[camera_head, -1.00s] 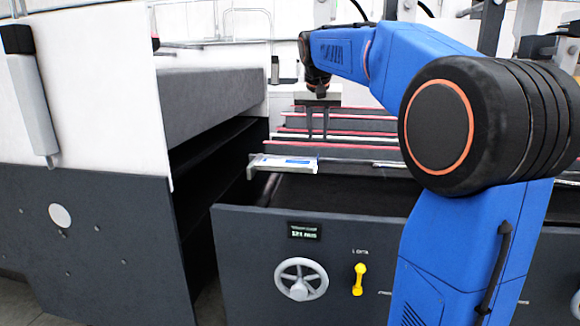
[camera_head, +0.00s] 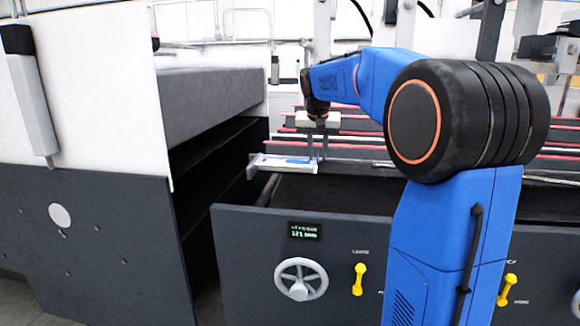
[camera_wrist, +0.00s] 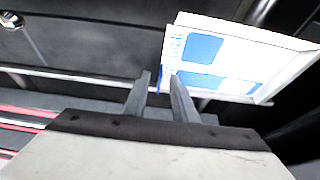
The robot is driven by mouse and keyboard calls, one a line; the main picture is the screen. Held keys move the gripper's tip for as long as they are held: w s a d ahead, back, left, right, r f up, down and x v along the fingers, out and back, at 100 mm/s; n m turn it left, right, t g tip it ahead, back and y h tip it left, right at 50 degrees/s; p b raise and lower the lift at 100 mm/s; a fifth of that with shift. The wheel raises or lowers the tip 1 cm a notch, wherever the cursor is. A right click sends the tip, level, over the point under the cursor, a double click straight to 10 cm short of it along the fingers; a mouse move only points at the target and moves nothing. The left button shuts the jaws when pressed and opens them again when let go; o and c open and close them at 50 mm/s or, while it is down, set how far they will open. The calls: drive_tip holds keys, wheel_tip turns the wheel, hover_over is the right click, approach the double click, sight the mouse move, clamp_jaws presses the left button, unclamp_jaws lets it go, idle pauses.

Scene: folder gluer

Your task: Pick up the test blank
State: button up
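The test blank (camera_head: 286,162) is a flat white piece with blue printed panels. It lies at the left front corner of the machine bed, and it shows large at the upper right of the wrist view (camera_wrist: 232,62). My gripper (camera_head: 316,158) points down at the blank's right end in the head view.
A dark front panel carries a handwheel (camera_head: 301,280), a small display (camera_head: 305,230) and yellow levers (camera_head: 359,279). Red-edged dark belts (camera_head: 350,152) run behind the blank. A large grey and white machine section (camera_head: 90,110) stands to the left, with a dark gap between.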

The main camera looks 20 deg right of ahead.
drive_tip(key=shift+c, duration=0.6)
clamp_jaws()
